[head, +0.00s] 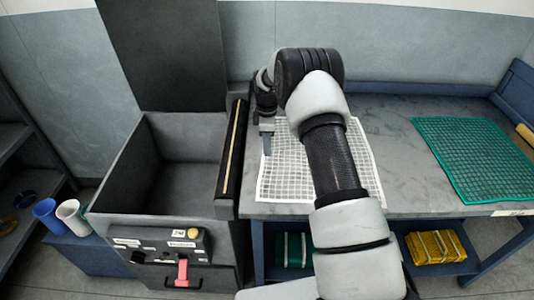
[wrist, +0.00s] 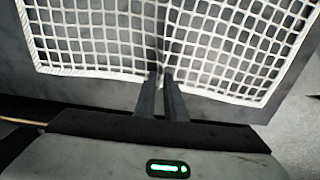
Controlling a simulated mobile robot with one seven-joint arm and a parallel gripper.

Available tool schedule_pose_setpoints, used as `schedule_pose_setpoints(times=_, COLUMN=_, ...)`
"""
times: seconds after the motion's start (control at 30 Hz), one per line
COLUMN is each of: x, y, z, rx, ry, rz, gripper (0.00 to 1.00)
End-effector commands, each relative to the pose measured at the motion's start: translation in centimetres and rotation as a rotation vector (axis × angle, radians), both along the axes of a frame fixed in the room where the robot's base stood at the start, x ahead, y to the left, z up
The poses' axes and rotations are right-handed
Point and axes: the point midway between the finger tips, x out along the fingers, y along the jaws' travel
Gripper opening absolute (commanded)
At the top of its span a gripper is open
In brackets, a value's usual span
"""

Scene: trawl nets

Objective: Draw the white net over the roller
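The white net (head: 290,185) lies flat on the grey table, partly hidden behind my arm. It also shows in the wrist view (wrist: 100,40), with its near edge drawn to a crease between my fingertips. My gripper (head: 267,148) is at the net's left edge, pointing down; in the wrist view its two dark fingers (wrist: 161,82) are close together with white cord between the tips. The roller (head: 231,155) is a dark bar with a yellow stripe along the table's left edge, left of my gripper. The net lies right of the roller, not over it.
A dark open bin (head: 160,170) stands left of the roller, with a control panel and red lever (head: 182,272) in front. A green net (head: 480,155) lies at the table's right. Yellow netting (head: 435,246) is on the shelf below. Blue and white cups (head: 70,212) stand far left.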

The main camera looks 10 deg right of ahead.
Motion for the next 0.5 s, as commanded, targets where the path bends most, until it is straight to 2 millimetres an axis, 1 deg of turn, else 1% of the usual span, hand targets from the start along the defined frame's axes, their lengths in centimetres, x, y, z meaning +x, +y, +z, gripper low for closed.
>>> schedule_pose_setpoints(times=0.03, x=-0.1, y=0.0, z=-0.2, rx=0.000, ry=0.004, rz=0.000, gripper=0.04)
schedule_pose_setpoints(times=0.1, x=-0.1, y=0.0, z=-0.2, rx=0.000, ry=0.004, rz=0.000, gripper=0.00)
schedule_pose_setpoints(times=0.33, x=-0.2, y=0.0, z=-0.1, rx=0.000, ry=0.004, rz=0.000, gripper=0.00)
schedule_pose_setpoints(times=0.43, x=-0.1, y=0.0, z=0.8, rx=0.001, ry=0.003, rz=0.000, gripper=0.00)
schedule_pose_setpoints(times=0.5, x=-0.1, y=0.0, z=2.0, rx=0.000, ry=0.002, rz=0.000, gripper=0.00)
